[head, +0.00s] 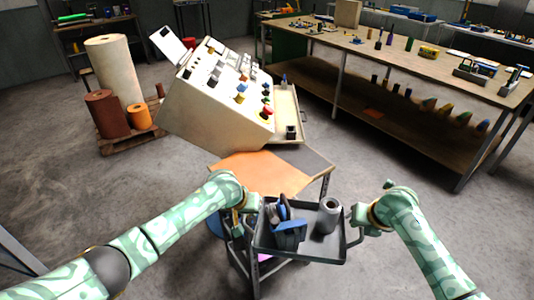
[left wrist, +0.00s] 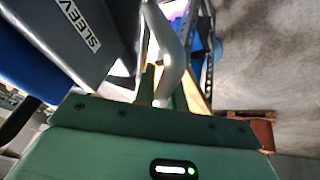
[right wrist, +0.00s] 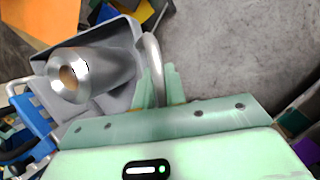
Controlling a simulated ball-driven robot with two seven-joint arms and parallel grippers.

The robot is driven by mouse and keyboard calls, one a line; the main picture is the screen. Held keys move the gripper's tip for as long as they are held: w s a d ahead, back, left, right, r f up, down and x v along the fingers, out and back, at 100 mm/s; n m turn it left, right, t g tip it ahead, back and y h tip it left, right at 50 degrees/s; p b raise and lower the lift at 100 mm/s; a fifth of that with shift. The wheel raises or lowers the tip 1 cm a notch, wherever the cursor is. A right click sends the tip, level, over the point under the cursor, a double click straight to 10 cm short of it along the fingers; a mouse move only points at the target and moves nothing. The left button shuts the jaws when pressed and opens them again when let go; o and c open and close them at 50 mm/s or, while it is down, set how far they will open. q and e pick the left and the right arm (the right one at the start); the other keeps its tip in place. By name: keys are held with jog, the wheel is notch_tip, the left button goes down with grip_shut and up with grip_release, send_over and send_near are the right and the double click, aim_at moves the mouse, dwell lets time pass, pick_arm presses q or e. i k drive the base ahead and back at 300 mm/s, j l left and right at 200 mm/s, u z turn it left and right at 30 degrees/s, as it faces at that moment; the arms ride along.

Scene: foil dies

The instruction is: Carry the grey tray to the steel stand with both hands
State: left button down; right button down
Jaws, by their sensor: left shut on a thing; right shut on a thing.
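The grey tray (head: 325,246) is at the bottom middle of the head view, between my two grippers. It carries a grey metal cylinder (head: 329,214) on its right and blue and dark items (head: 288,230) on its left. My left gripper (head: 252,204) is shut on the tray's left handle, a bent bar (left wrist: 172,55) in the left wrist view. My right gripper (head: 362,215) is shut on the right handle (right wrist: 154,60). A stand with perforated steel legs (head: 326,186) and an orange and dark grey top (head: 255,170) is just beyond and partly under the tray.
A tilted beige control console (head: 215,110) stands behind the stand. A pallet (head: 130,138) with rolls is at the left. A long workbench (head: 400,65) with tools runs along the back right. Bare concrete floor (head: 390,150) lies to the right of the stand.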

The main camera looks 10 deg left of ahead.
aim_at(274, 172)
jog(key=i+j, duration=0.35)
jog(key=i, duration=0.15)
jog(key=i+j, duration=0.3)
jog(key=i, duration=0.2)
